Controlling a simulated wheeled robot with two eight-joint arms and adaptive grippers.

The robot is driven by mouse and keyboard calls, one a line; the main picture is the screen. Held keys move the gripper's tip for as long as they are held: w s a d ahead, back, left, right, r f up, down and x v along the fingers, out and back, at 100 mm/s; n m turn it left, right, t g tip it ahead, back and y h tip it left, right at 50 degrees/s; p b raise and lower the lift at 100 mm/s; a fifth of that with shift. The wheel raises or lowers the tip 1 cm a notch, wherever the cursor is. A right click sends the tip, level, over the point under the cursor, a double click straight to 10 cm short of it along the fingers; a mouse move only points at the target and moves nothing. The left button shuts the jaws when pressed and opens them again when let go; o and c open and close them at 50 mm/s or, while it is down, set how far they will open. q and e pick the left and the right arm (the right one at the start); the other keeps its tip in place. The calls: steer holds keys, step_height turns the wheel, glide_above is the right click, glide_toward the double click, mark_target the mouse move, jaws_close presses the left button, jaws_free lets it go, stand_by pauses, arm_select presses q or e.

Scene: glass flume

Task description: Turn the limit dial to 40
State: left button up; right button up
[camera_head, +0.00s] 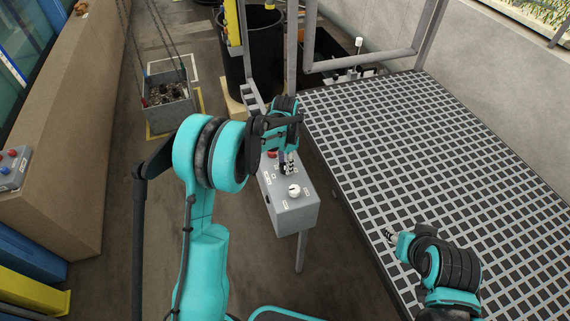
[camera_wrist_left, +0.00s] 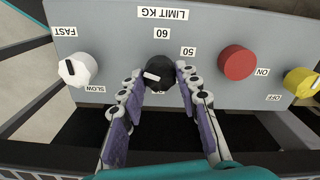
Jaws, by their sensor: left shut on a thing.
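The mark lies on the knob's left part, tilted slightly. Labels "60" (camera_wrist_left: 162,33) and "50" (camera_wrist_left: 188,51) show beside it; another label below is mostly hidden by the fingers. My left gripper (camera_wrist_left: 160,84) is shut on the dial, one finger on each side. In the head view, my left gripper (camera_head: 287,164) reaches down onto the grey control box (camera_head: 292,216). My right gripper (camera_head: 391,238) is above the grating, its fingers unclear.
A metal grating (camera_head: 430,150) lies right of the box. A hanging bin (camera_head: 168,100) stands back left.

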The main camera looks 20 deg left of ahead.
arm_select(q)
steer(key=shift+m, duration=1.1)
steer(key=o, duration=1.2)
steer(key=shift+c, duration=0.2)
step_height(320, 180, up, 12)
